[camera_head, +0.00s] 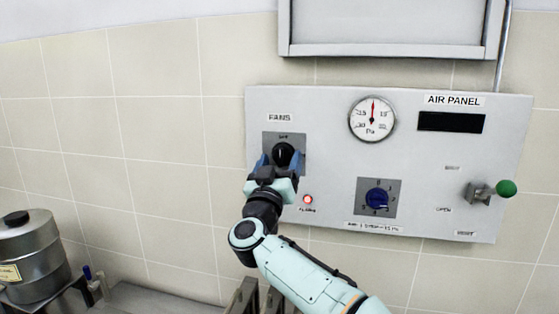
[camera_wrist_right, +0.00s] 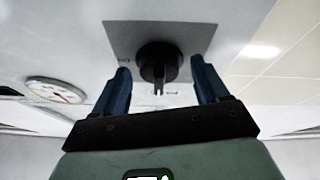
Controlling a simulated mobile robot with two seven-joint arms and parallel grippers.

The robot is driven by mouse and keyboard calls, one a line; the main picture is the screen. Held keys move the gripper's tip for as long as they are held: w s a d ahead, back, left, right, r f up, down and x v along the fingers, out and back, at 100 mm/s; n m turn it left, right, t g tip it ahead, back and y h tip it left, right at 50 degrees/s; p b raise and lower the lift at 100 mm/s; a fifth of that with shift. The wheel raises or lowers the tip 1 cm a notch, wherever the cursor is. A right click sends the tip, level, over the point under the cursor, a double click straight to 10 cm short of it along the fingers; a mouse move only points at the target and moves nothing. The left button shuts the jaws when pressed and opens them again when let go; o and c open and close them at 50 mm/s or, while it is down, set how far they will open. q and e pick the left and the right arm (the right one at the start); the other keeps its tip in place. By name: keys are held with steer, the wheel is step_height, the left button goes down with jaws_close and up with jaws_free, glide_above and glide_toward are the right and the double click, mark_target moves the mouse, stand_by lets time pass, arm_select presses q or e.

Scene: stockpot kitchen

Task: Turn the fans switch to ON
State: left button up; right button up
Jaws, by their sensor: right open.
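The fans switch (camera_head: 284,153) is a black round knob on a grey plate under the "FANS" label on the air panel. The right wrist view shows the knob (camera_wrist_right: 158,62) with its raised bar. My right gripper (camera_head: 272,162) is in front of the switch. In the right wrist view my right gripper (camera_wrist_right: 163,82) is open, with one blue finger on each side of the knob and a visible gap to each. In the head view my gripper hides the lower part of the switch plate. My left gripper is in neither view.
The air panel (camera_head: 330,215) also has a gauge (camera_head: 372,118), a blue selector knob (camera_head: 377,198), a lit red lamp (camera_head: 308,199) and a green-tipped lever (camera_head: 506,188). A metal pot (camera_head: 32,262) stands at the lower left. A grey cabinet (camera_head: 390,25) is above.

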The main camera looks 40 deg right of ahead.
steer(key=shift+s, duration=0.1)
steer(key=c, duration=1.1)
steer(key=shift+o, duration=0.2)
